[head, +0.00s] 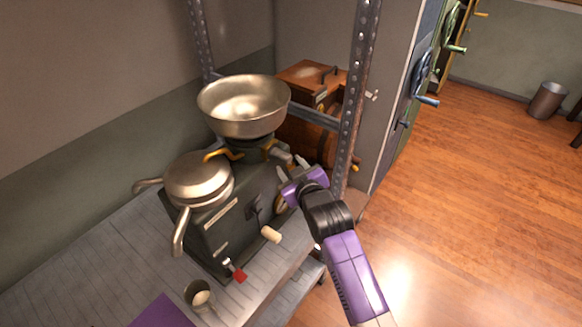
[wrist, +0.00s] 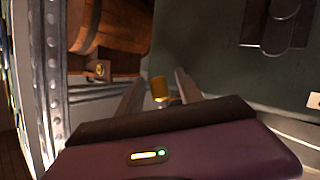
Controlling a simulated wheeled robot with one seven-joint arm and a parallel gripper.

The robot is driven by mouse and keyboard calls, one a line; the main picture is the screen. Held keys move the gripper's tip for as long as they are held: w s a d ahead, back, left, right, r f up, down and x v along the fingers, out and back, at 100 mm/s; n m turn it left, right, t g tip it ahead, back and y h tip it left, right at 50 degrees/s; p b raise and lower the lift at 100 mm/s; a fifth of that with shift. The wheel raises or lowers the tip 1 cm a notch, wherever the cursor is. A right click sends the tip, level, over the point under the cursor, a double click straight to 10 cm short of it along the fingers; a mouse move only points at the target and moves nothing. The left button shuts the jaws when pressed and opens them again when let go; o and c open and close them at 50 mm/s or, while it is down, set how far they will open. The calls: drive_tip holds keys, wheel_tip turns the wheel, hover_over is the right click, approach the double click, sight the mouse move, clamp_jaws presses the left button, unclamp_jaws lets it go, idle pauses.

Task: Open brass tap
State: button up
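A small brass piece (wrist: 159,88), which looks like a tap handle, sits between the two fingers of my gripper (wrist: 157,92) in the wrist view. The fingers are apart, with gaps showing on both sides of it. In the head view my gripper (head: 292,172) is at the right side of the dark green separator machine (head: 235,225), below its large metal bowl (head: 243,100). A curved brass lever (head: 222,154) shows under the bowl's front edge. I cannot tell whether it is the same piece, as my gripper hides part of that side.
A wooden barrel (wrist: 112,25) with a brass fitting stands beside the machine. A perforated metal post (head: 357,90) rises close behind my gripper. A white-handled crank (head: 270,234), a red-handled lever (head: 238,273) and a metal cup (head: 199,295) are nearer.

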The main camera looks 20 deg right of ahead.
drive_tip(key=shift+s, duration=0.1)
drive_tip(key=b+v, duration=0.1)
drive_tip(key=v, duration=0.6)
drive_tip(key=shift+s, duration=0.3)
drive_tip(key=shift+r, duration=0.15)
idle(0.4)
